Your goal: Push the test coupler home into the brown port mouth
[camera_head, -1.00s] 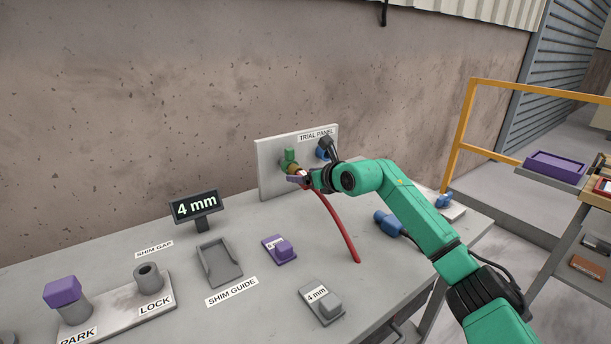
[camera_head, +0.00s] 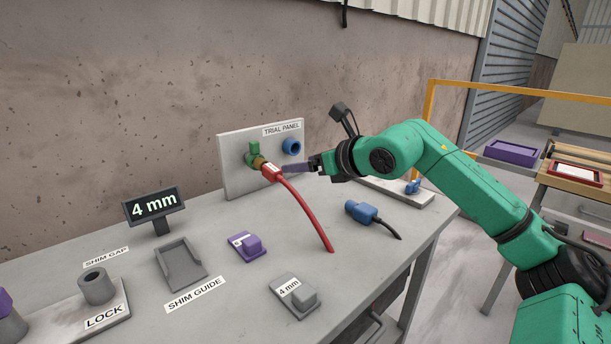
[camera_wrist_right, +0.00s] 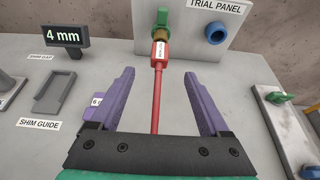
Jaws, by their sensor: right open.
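The red test coupler (camera_head: 272,174) has a white label and a red hose that droops onto the slab. Its front end meets the brown port mouth (camera_head: 257,161) on the trial panel, below a green handle (camera_head: 254,150). How deep it sits I cannot tell. In the right wrist view the coupler (camera_wrist_right: 159,62) lines up with the brown port (camera_wrist_right: 160,36). My right gripper (camera_wrist_right: 158,76) is open, its purple fingers apart on either side of the hose line, empty. In the head view it is just right of the coupler. My left gripper is not in view.
The trial panel (camera_head: 232,177) also has a blue port (camera_head: 292,147) right of the brown one. A blue plug (camera_head: 362,211) with black cable, a purple block (camera_head: 250,246) and a grey 4 mm block (camera_head: 303,298) lie on the slab. A 4 mm display (camera_head: 154,206) stands left.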

